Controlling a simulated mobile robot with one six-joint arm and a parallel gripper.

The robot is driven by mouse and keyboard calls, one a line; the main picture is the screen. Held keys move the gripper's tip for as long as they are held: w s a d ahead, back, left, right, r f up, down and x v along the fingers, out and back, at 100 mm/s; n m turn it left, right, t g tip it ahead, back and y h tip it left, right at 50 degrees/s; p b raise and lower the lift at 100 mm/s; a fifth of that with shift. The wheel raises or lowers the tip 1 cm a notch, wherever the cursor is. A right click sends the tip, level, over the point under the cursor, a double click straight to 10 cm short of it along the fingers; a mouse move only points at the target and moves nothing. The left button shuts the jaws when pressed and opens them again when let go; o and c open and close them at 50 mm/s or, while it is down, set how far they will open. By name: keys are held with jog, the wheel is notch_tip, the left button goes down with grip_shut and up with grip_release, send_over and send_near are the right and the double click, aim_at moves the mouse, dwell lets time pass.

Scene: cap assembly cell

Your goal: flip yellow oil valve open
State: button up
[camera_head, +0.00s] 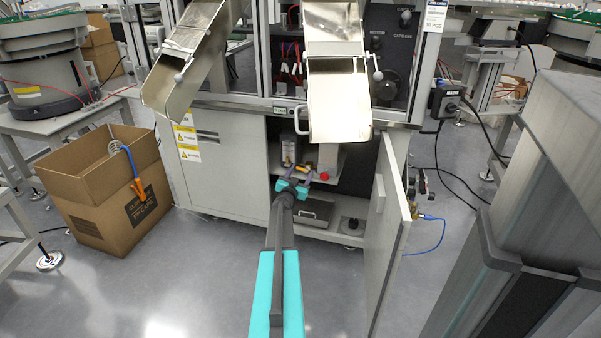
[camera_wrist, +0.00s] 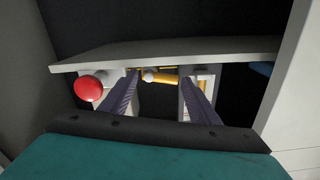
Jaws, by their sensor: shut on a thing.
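The yellow oil valve (camera_wrist: 165,79) shows in the wrist view as a short yellow bar with a pale round knob, under the edge of a shelf board. My gripper (camera_wrist: 160,83) has its two dark purple fingers on either side of it and is shut on it, with the bar lying across between the fingertips. In the head view my gripper (camera_head: 300,173) reaches into the open lower cabinet, and the valve is too small there to make out its position.
A red knob (camera_wrist: 89,88) sits close beside the fingers. The cabinet door (camera_head: 388,235) stands open to the right of my arm. Metal chutes (camera_head: 339,100) hang above. A cardboard box (camera_head: 105,190) stands on the left. The floor in front is clear.

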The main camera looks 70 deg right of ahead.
jog(key=shift+n+p, duration=0.9)
jog(key=shift+p, duration=0.95)
jog(key=shift+f+n+p, duration=0.25)
jog(key=shift+n+p, duration=0.15)
jog(key=shift+p, duration=0.1)
jog(key=o, duration=0.7)
jog(key=shift+o, duration=0.2)
jog(key=shift+a, duration=0.15)
jog(key=shift+a+r, duration=0.1)
jog(key=shift+a, duration=0.75)
jog(key=a+p, duration=0.2)
jog(key=a, duration=0.9)
jog(key=shift+s+a+p, duration=0.3)
jog(key=shift+s+a, duration=0.1)
